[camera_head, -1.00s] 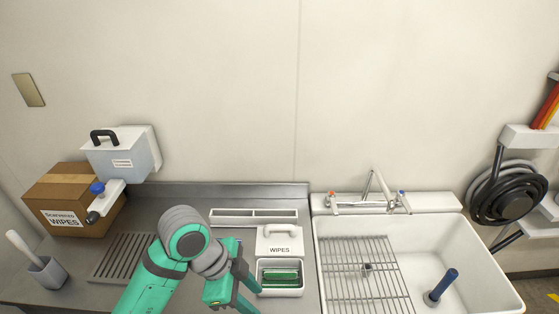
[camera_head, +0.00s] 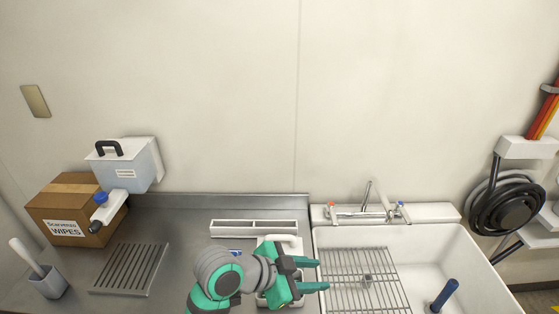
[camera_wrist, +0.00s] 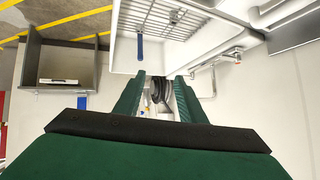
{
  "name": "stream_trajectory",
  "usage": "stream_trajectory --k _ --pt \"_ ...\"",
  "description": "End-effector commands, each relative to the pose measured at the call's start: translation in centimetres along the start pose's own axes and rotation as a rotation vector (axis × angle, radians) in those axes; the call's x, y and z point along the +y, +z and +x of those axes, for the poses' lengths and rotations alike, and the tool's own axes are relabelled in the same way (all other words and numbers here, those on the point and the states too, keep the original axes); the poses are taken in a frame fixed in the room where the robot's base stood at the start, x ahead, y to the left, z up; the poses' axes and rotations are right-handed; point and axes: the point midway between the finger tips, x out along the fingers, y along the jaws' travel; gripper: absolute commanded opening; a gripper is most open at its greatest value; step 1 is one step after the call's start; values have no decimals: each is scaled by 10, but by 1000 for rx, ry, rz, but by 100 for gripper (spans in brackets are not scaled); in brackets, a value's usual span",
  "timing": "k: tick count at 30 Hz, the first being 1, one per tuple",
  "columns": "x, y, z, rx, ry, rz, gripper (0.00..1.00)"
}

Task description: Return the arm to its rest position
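My gripper (camera_head: 322,275) is green and dark grey, and it hangs over the left edge of the sink, pointing right. Its two fingers stand apart with nothing between them. In the wrist view the two green fingers also show with an empty gap between them (camera_wrist: 159,90). My arm is folded low at the bottom middle of the head view. The white wipes box (camera_head: 291,241) is behind my gripper, and most of it is hidden.
The white sink (camera_head: 455,250) with its wire rack (camera_head: 362,280) and blue-handled tool (camera_head: 445,295) lies right. A faucet (camera_head: 367,212) stands behind. A white divided tray (camera_head: 258,228), drain grate (camera_head: 130,268), cardboard box (camera_head: 70,210) and brush holder (camera_head: 47,284) are on the counter.

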Motion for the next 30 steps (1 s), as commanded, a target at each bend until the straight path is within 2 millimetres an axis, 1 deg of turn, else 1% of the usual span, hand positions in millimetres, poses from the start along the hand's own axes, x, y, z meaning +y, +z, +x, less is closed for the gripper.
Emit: stream_trajectory --k 1,3,6,10,14,17,20,23,26,30 --pt "-1 -13 11 65 -28 -34 37" --pt "-6 -27 20 144 -76 -83 37" --pt "-13 -44 32 250 -141 -160 37" --pt "-20 -56 42 372 -223 -269 37" --pt "-25 -58 49 473 -307 -386 37" --pt "-26 -53 54 536 -371 -478 37" --pt "-24 -43 58 587 -436 -568 37" --pt "-18 -28 63 622 -501 -656 37" --pt "-8 -9 67 644 -565 -737 37" --pt "13 22 71 652 -658 -838 37"
